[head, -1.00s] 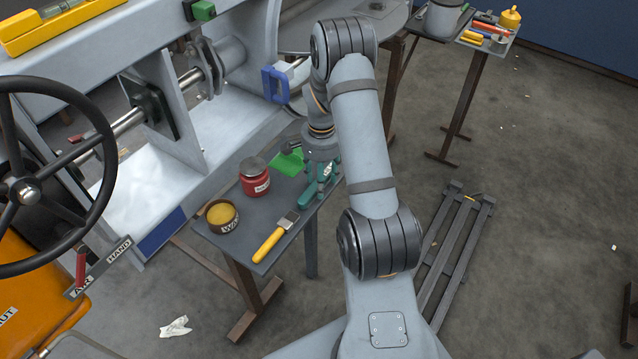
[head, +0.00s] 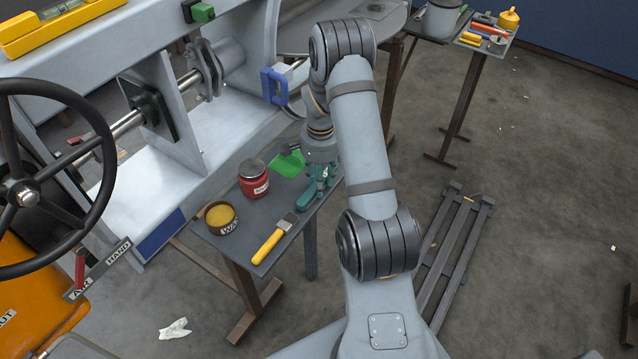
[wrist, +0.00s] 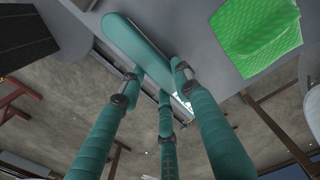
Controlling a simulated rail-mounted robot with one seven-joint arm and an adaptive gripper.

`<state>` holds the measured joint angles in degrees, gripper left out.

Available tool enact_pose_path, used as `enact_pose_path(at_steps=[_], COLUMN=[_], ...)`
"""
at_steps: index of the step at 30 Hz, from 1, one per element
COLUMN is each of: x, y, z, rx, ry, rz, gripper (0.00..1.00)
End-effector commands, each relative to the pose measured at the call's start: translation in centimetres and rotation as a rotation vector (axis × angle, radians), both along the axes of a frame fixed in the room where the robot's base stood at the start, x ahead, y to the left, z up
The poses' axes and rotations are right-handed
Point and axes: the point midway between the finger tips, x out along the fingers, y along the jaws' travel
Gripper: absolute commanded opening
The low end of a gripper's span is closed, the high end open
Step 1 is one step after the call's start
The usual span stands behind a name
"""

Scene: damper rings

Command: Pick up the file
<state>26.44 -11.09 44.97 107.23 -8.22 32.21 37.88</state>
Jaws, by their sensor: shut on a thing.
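The file has a teal handle (wrist: 135,42) and a pale metal part (wrist: 181,103) partly hidden by the fingers in the wrist view. In the head view its handle (head: 308,201) shows at the right edge of the small grey table. My gripper (head: 323,178) has teal fingers and reaches down over that edge. In the wrist view my gripper (wrist: 159,78) is shut on the file, with fingers on both sides near where handle and metal meet. I cannot tell whether the file is clear of the tabletop.
The small table (head: 232,247) also holds a yellow-handled brush (head: 269,244), a wax tin (head: 221,217), a red jar (head: 254,179) and a green textured piece (head: 288,163). The large grey machine (head: 150,180) stands behind it. Floor to the right is mostly open, with a metal frame (head: 452,240).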

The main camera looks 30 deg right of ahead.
Motion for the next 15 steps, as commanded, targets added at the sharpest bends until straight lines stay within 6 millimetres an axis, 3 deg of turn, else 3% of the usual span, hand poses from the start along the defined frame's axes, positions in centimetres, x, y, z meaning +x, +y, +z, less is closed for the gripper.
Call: enact_pose_path(at_steps=[7, 12, 15], x=[0.1, 0.2, -1.6], y=[0.0, -0.1, -1.7], z=[1.2, 4.1, 5.2], rx=[-0.002, -0.002, -0.002], ry=[-0.003, -0.008, -0.005], rz=[0.001, 0.0, -0.007], gripper=[0.0, 0.0, 0.0])
